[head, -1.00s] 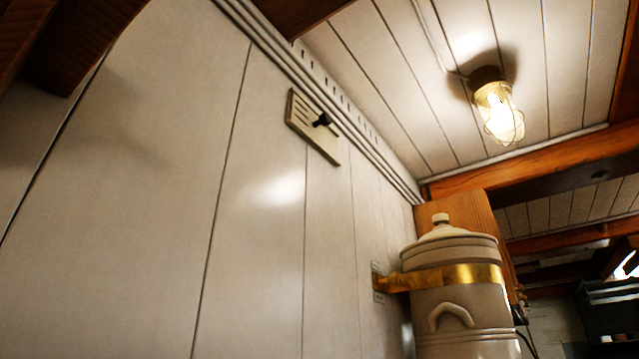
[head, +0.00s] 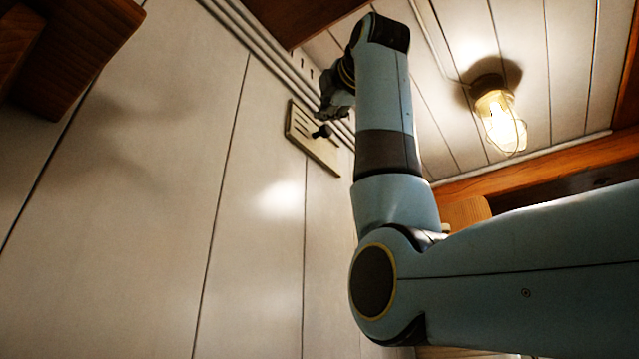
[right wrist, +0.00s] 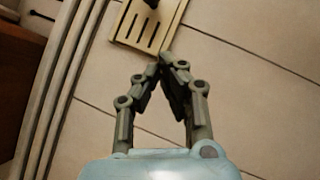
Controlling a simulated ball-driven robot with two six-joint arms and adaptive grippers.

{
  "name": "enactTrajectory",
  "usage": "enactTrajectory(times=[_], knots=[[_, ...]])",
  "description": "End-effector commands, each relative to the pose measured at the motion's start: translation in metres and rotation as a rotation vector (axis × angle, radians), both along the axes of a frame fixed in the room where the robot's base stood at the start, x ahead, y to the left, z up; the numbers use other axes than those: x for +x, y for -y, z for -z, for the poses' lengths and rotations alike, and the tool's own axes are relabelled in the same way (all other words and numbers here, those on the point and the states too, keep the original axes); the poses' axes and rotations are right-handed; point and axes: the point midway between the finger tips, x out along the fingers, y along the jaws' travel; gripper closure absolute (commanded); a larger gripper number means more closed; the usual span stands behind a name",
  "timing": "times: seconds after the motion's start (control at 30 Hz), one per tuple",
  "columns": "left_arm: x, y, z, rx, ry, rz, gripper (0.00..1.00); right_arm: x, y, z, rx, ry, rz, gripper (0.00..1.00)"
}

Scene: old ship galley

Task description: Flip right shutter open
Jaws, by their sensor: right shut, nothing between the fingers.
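The shutter is a cream slatted vent plate (head: 313,138) with a dark knob (head: 321,131), set high on the white panelled wall. In the right wrist view the same plate (right wrist: 146,38) shows at the top, with its slots visible and its dark knob (right wrist: 151,3) cut by the top edge. My right gripper (head: 327,112) is at the wall just above and right of the plate. In the right wrist view its fingertips (right wrist: 166,60) meet, shut and empty, just beside the plate's edge; I cannot tell whether they touch it. My left gripper is not in view.
A caged lamp (head: 502,122) glows on the plank ceiling. Pipes (head: 240,22) run along the wall's top edge, and they also show at left in the right wrist view (right wrist: 62,75). A wooden beam (head: 75,55) is at upper left. The wall left of the plate is clear.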

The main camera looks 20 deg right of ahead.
Motion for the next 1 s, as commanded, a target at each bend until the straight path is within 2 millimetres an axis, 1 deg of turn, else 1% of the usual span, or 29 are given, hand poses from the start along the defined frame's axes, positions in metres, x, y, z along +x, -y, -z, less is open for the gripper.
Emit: enactTrajectory(times=[0.03, 0.1, 0.4, 0.53, 0.67, 1.0], knots=[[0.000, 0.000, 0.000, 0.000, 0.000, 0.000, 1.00, -0.006, -0.002, -0.009, -0.016, 0.013, 0.003, 1.00], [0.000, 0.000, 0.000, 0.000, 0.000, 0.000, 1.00, -0.009, -0.003, -0.014, -0.030, 0.021, 0.006, 1.00], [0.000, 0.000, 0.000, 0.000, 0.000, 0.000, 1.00, -0.009, -0.003, -0.015, -0.030, 0.022, 0.007, 1.00], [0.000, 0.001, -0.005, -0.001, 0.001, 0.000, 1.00, -0.003, -0.003, -0.018, -0.029, 0.021, 0.007, 1.00], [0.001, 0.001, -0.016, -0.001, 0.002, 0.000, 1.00, 0.015, -0.004, -0.025, -0.030, 0.019, 0.007, 1.00], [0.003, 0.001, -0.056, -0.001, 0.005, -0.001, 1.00, 0.084, -0.007, -0.050, -0.030, 0.019, 0.007, 1.00]])
